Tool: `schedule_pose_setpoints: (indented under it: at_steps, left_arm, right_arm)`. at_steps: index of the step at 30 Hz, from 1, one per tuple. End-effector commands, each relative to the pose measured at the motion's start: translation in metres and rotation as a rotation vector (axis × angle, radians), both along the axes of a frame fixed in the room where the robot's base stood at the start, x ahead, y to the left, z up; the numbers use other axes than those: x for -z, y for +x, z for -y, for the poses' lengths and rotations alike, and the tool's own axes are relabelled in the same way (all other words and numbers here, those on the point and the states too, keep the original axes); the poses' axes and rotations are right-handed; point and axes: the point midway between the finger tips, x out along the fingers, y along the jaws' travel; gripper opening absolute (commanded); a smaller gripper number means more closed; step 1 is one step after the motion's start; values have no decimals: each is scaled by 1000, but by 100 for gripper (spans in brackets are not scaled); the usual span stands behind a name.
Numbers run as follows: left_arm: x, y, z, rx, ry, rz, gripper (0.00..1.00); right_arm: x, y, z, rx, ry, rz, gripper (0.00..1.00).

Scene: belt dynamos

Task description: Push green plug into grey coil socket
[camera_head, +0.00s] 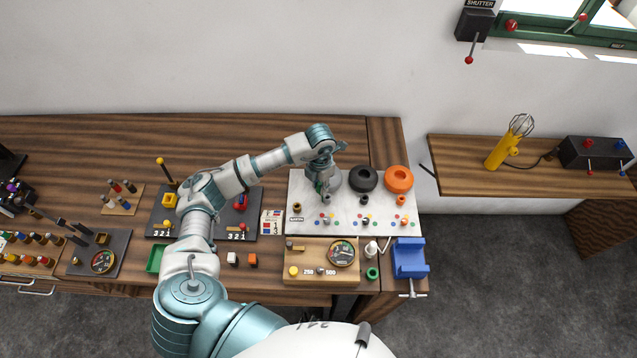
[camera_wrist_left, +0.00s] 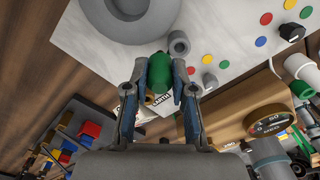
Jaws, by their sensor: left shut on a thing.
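The green plug (camera_wrist_left: 159,72) is between the fingers of my left gripper (camera_wrist_left: 160,84), which is shut on it. In the head view my left gripper (camera_head: 321,187) is over the white board, in front of the grey coil, and mostly covers the plug. The grey coil (camera_wrist_left: 128,22) is a thick ring at the top of the wrist view. The grey socket (camera_wrist_left: 178,43), a short open tube, stands beside the coil, just up and right of the plug's end. The plug looks outside the socket; I cannot tell the height gap. My right gripper is not in view.
The white board (camera_head: 345,222) also carries a black coil (camera_head: 363,179), an orange coil (camera_head: 398,179), other small sockets and coloured dots. In front are a wooden meter board (camera_head: 310,280), a green ring (camera_head: 372,273) and a blue vise (camera_head: 409,258).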

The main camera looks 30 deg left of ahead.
Motion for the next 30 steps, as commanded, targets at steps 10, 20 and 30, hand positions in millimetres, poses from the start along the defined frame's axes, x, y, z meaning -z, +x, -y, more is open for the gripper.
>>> schedule_pose_setpoints:
  at_steps: [10,20,30]
  left_arm:
    - [-1,0,10,1,9,1,0]
    - [0,0,3,-1,4,0,0]
    - [0,0,7,1,4,0,0]
  right_arm:
    - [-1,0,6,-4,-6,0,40]
    - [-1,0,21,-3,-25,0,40]
    - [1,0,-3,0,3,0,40]
